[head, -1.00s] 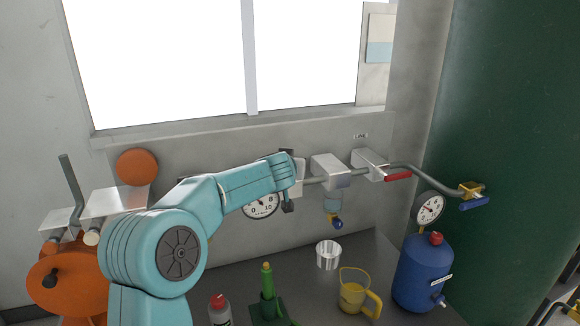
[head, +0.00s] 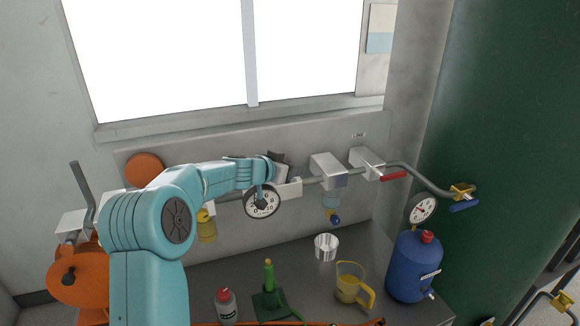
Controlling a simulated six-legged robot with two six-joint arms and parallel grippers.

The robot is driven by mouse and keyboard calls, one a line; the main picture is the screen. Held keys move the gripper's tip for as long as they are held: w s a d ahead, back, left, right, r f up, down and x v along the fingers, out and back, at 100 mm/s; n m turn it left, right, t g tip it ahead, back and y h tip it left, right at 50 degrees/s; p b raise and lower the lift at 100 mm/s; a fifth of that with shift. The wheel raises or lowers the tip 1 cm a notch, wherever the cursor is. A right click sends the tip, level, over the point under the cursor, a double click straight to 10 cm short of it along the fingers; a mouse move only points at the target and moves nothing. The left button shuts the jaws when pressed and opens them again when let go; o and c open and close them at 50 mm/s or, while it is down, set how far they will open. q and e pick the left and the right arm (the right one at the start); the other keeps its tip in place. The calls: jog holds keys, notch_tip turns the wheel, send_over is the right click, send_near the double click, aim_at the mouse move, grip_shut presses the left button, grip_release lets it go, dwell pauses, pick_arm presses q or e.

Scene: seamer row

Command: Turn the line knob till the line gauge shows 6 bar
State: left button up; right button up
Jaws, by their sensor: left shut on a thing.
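The line gauge (head: 262,204), a round white dial with a dark rim, hangs on the pipe unit below my left gripper. Part of its face is covered by the gripper, and I cannot read its needle surely. My left gripper (head: 276,172) is shut at the top of the light-grey regulator body (head: 290,188), above and just right of the gauge. The line knob is hidden in or behind the jaws, so its shape and turn do not show. My right gripper is not in view.
The pipe runs right past white blocks to a red lever (head: 394,176) and a blue-handled valve (head: 464,205). On the bench stand a blue tank (head: 412,268) with its own gauge (head: 423,210), a yellow jug (head: 350,284), a metal cup (head: 326,246), a green tool (head: 269,290) and a red-capped bottle (head: 226,306).

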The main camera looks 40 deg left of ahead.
pick_arm(q)
jog(key=shift+r, duration=0.1)
dwell(0.3)
jog(key=o, duration=1)
jog(key=shift+c, duration=0.2)
jog(key=shift+s, duration=0.1)
jog(key=v, duration=1.6)
